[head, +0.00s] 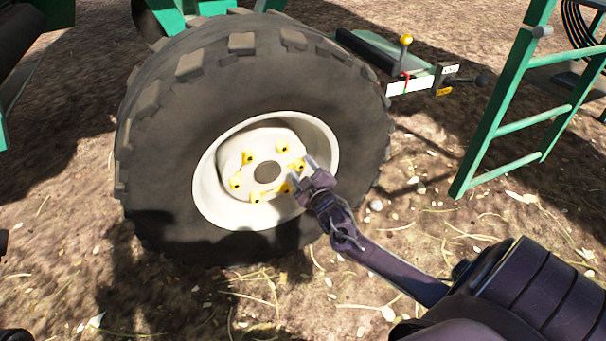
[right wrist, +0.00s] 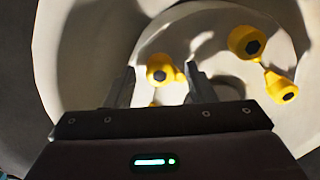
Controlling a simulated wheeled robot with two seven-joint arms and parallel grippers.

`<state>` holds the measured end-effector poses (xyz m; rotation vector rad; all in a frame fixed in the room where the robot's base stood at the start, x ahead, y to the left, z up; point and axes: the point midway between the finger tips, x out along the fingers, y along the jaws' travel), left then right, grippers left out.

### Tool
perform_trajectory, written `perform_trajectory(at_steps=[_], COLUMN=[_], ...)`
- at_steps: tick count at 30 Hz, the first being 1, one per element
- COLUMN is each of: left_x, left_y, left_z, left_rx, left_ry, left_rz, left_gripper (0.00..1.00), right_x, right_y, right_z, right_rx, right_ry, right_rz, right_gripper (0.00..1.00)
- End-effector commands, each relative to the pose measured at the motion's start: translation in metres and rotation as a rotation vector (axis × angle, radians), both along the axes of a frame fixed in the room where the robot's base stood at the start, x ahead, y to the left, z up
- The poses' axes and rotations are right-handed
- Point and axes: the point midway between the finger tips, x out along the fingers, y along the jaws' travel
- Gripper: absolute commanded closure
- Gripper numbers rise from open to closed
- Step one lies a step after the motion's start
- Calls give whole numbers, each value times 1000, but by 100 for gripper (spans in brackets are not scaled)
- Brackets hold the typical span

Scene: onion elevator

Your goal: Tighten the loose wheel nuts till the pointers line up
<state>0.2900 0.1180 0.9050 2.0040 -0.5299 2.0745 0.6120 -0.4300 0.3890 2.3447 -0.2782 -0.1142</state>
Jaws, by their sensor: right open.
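A large black tyre (head: 160,150) with a cream wheel rim (head: 220,195) stands in front of me. Yellow wheel nut pointers (head: 283,146) form a ring around the dark hub hole (head: 267,172). My right gripper (head: 301,169) is open at the right side of the ring and hides part of it. In the right wrist view, a yellow nut pointer (right wrist: 158,68) with a dark nut shows between the open fingers (right wrist: 160,85), apart from both. Two more yellow pointers (right wrist: 246,42) and (right wrist: 283,87) show at the right, their tips toward each other. My left gripper is not in view.
A green ladder (head: 515,126) stands at the right. A green bar with a yellow-knobbed lever (head: 406,40) sits behind the tyre at upper right. Green machine parts are at the top. The straw-strewn ground (head: 480,215) in front is mostly clear.

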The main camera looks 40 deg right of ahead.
Motion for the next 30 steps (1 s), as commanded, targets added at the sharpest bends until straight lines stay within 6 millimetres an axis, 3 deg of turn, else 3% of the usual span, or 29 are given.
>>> perform_trajectory(at_steps=[8,18,30], left_x=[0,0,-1], left_y=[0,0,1], left_z=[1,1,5], left_rx=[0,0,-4], left_ry=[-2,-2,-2], left_rz=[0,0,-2], left_gripper=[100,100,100], right_x=[2,2,2], right_y=[0,0,0], right_z=[0,0,2], right_rx=[0,0,78], right_ry=[1,1,-17], right_rz=[0,0,-1], right_gripper=[51,95,95])
